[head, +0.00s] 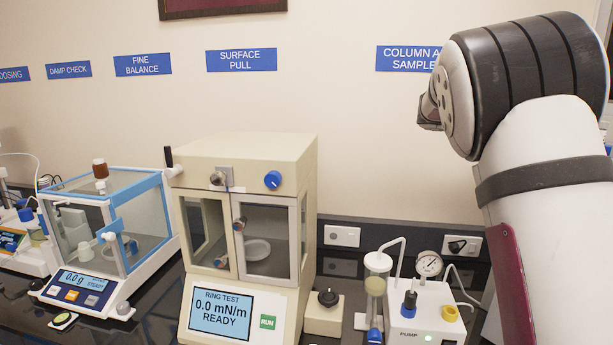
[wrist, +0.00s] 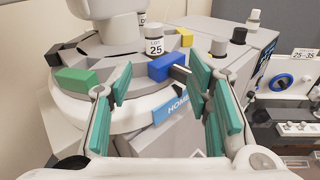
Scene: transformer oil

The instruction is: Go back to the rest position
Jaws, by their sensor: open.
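My gripper (wrist: 161,108) shows in the wrist view, with its two green-padded fingers spread wide and nothing between them. Beyond the fingers is a round white carousel-like device (wrist: 80,85) with green, yellow and blue blocks on it. A blue HOME label (wrist: 172,108) is on its near side, seen between the fingers. In the head view my arm rises at the right, and my fingers are not visible there.
In the head view, a cream ring-test instrument (head: 246,165) reads 0.0 mN/m READY. Left of it stands a glass-walled balance (head: 75,285) reading 0.0 g. A pump unit (head: 425,310) with a gauge stands at right, near my arm. A grey box (wrist: 238,60) stands behind the carousel.

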